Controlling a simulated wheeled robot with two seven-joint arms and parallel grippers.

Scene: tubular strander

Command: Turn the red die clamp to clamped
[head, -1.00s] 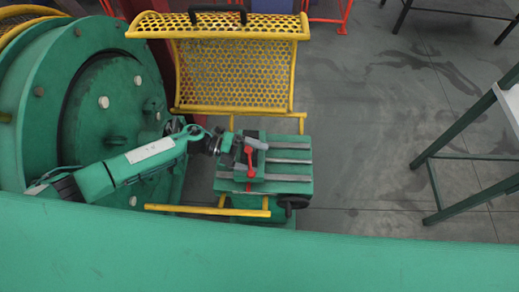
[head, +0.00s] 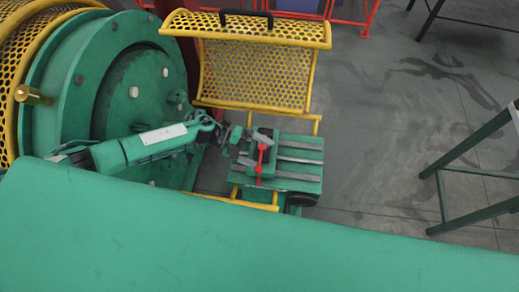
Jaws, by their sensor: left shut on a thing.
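The red die clamp (head: 260,163) sits on the green slotted block (head: 309,171) in the middle of the head view. Its red lever runs roughly from the back of the block to the front, leaning slightly. My left arm comes in from the left across the green round machine. My left gripper (head: 250,159) is at the clamp's left side, shut on the red die clamp. The grip itself is small and partly hidden by the gripper. My right gripper is not in view.
A yellow perforated guard (head: 255,75) with a black handle stands behind the block. Yellow bars (head: 240,201) run in front of and behind it. The green round machine (head: 118,85) fills the left. A green-legged table (head: 475,165) stands at the right. Floor between is clear.

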